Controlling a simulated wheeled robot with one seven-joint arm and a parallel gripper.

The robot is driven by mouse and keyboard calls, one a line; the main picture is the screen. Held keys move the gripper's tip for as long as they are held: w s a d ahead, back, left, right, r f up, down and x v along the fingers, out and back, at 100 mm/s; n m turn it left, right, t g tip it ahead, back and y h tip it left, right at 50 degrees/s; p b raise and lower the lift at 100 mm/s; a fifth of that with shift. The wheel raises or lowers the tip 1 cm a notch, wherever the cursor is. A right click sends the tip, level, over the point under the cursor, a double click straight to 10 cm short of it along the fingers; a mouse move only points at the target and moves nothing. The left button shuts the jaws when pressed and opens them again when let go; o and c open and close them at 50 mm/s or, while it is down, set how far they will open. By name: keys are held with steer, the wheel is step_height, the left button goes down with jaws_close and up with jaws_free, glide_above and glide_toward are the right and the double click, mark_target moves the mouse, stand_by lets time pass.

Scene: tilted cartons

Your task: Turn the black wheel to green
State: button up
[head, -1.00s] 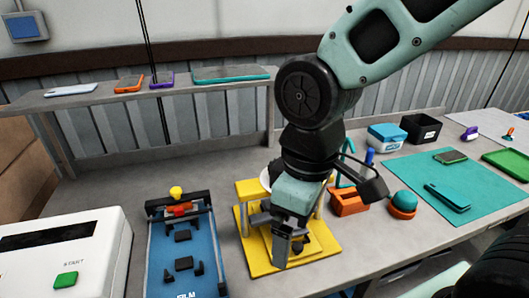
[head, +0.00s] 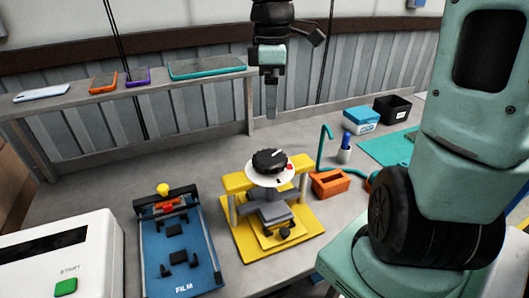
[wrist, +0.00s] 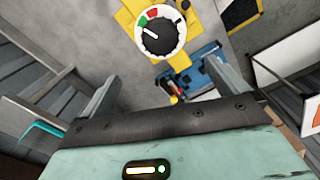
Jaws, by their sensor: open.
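The black wheel (head: 269,161) sits on a white disc (head: 262,178) on top of the yellow stand (head: 245,240). It also shows in the wrist view (wrist: 160,39), with a white pointer line on its top. In the wrist view the disc has a green patch (wrist: 142,20) and a red patch (wrist: 153,13) side by side. The pointer lies on the left side of the wheel, near the green patch; I cannot tell its exact setting. My gripper (head: 271,112) is open and empty, raised above and behind the wheel, apart from it. Its fingers also show in the wrist view (wrist: 167,72).
A blue film fixture (head: 180,250) and a white machine with a green start button (head: 65,287) stand left. A shelf (head: 130,98) holding several phones runs behind.

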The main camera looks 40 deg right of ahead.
mark_target(270, 157)
step_height(270, 157, down, 16)
steer(key=shift+f+b, duration=0.15)
steer(key=shift+b, duration=0.7)
steer(key=c, duration=1)
steer(key=shift+m, duration=0.3)
steer(key=o, duration=1)
step_height(270, 157, up, 18)
steer(key=p, duration=0.1)
steer(key=shift+f, duration=0.25)
